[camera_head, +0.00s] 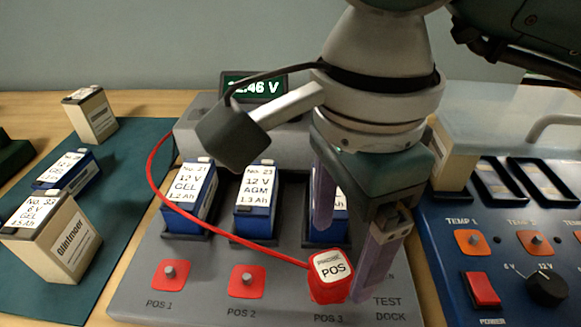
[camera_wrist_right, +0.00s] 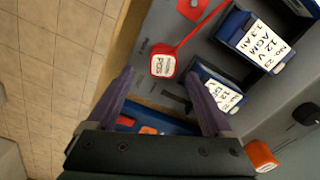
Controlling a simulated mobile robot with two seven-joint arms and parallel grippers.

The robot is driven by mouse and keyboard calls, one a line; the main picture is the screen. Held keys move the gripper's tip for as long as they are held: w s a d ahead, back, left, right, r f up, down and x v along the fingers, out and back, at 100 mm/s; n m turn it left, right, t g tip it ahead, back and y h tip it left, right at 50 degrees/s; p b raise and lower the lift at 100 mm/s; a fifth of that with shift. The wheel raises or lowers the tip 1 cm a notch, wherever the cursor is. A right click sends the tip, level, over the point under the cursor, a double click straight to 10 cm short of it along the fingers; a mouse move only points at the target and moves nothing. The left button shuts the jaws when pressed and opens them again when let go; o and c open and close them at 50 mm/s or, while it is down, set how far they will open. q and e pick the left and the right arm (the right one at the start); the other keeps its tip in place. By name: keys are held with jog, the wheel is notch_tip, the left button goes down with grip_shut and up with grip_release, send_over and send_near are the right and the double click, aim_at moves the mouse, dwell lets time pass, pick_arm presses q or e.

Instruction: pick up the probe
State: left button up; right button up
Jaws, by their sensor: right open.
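The probe (camera_head: 331,275) is a red block with a white label reading POS, on a red cable. It stands at the POS 3 spot near the front of the grey test dock (camera_head: 205,285). My right gripper (camera_head: 345,252) is open and empty, fingers pointing down around and above the probe. In the right wrist view the probe (camera_wrist_right: 163,66) shows between and just beyond the tips of the open fingers (camera_wrist_right: 161,77). I cannot tell whether a finger touches it. The pad under the probe is hidden. My left gripper is not in view.
Several blue batteries (camera_head: 256,212) stand in the dock behind the probe; the one by POS 3 is partly hidden by my gripper. A blue panel (camera_head: 440,262) with knobs stands at right. More batteries (camera_head: 60,240) stand on the green mat (camera_head: 125,165) at left.

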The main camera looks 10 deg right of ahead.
aim_at(332, 265)
notch_tip(332, 265, down, 5)
jog(key=shift+w+a+f, duration=0.15)
jog(key=shift+f, duration=0.05)
jog(key=shift+c, duration=0.2)
grip_shut()
dwell(0.5)
